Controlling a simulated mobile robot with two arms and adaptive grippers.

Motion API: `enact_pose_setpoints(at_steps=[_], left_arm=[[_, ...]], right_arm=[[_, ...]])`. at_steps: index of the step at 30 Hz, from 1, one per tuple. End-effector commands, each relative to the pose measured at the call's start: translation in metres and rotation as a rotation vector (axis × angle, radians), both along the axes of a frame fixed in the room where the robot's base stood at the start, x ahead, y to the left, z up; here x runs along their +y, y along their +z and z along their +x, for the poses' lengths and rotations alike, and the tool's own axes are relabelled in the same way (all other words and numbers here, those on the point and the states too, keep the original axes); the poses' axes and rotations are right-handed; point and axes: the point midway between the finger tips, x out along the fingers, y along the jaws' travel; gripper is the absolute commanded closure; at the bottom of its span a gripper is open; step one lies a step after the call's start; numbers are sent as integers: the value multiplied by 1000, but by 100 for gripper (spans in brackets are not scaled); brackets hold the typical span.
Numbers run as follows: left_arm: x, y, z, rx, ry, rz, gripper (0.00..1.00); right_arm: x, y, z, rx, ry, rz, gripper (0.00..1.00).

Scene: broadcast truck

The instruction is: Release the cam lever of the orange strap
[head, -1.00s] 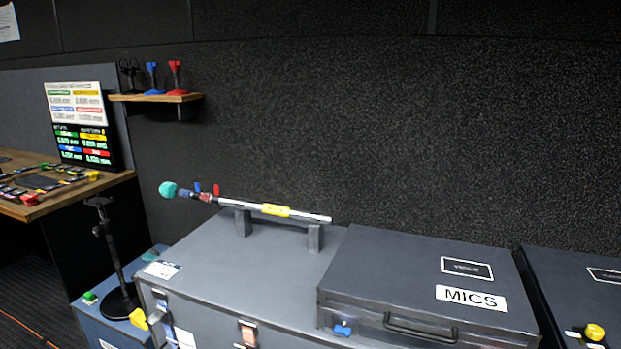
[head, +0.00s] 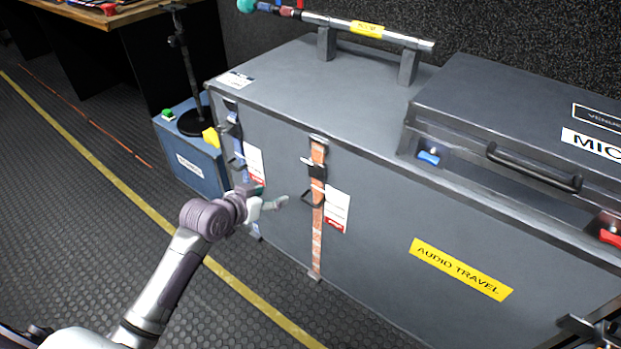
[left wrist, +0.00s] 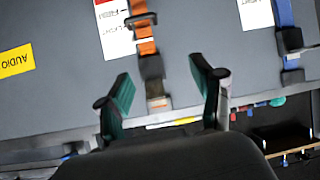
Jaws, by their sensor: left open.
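The orange strap (head: 318,240) runs down the front of the grey case, with a black cam buckle (head: 316,170) on its upper half. A dark loop-shaped lever (head: 311,198) stands out below the buckle. My left gripper (head: 272,202) is left of the lever, apart from it, its fingers small and partly hidden. In the left wrist view the strap (left wrist: 146,45) and buckle (left wrist: 151,67) appear inverted, beyond my open, empty left gripper (left wrist: 165,92). The lever's exact angle is hard to tell. My right gripper is not seen.
A blue strap (head: 236,145) is left of the orange one, with white-and-red tags (head: 337,208) beside the straps. The grey case (head: 380,250) carries a MICS case (head: 470,130). A dark fitting (head: 590,328) shows at lower right. The floor in front is open.

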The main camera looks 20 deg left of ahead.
Motion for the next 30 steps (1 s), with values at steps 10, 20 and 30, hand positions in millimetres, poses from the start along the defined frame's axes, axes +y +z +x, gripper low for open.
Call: enact_pose_setpoints(at_steps=[10,20,30], left_arm=[[-24,72,2,-143,-105,4,33],[-44,46,57,-143,-102,0,33],[-62,25,106,-143,-102,3,33]], right_arm=[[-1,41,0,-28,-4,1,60],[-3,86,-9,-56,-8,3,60],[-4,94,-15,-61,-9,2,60]])
